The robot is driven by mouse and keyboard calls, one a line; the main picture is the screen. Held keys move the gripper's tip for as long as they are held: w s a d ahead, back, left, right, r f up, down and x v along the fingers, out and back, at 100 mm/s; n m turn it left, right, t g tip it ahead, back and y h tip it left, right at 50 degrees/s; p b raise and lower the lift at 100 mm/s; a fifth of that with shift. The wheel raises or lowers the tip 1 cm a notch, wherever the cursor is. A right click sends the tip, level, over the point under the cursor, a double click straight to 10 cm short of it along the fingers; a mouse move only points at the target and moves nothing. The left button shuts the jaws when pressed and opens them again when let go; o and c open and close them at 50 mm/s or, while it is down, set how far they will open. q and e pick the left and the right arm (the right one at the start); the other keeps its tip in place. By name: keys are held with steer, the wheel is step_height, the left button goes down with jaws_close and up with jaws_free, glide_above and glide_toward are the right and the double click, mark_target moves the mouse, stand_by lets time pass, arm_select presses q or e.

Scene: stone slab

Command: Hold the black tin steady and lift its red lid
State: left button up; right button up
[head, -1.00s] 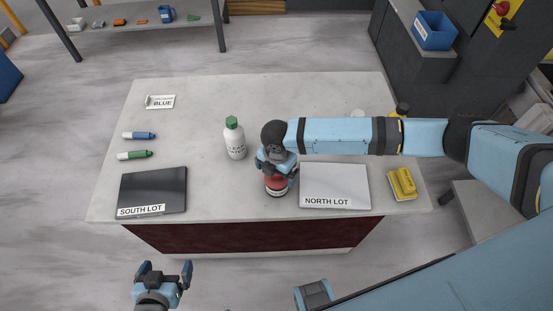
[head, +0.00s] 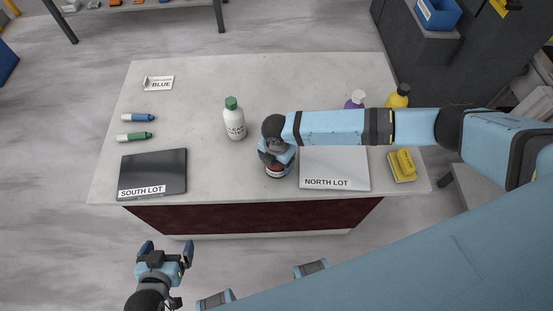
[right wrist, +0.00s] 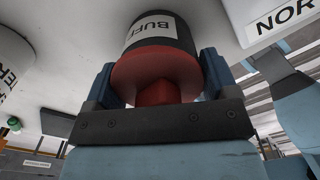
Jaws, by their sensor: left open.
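The black tin (head: 275,174) stands near the front edge of the stone slab, mostly hidden under my right gripper (head: 276,163) in the head view. In the right wrist view the tin (right wrist: 180,35) has a white label reading "BUFF", and its red lid (right wrist: 150,65) with a red knob faces the gripper. I cannot tell whether the fingers touch the lid rim. My left gripper (head: 167,248) is open and empty, in front of the slab.
A grey "NORTH LOT" case (head: 335,166) lies just right of the tin. A white green-capped bottle (head: 234,122) stands behind left. A dark "SOUTH LOT" case (head: 153,172) lies left, with clear slab (head: 220,185) between. Purple (head: 355,99) and yellow (head: 398,95) bottles stand behind my right arm.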

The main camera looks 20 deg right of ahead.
steer(key=shift+o, duration=1.4)
steer(key=shift+r, duration=0.1)
step_height(320, 180, up, 14)
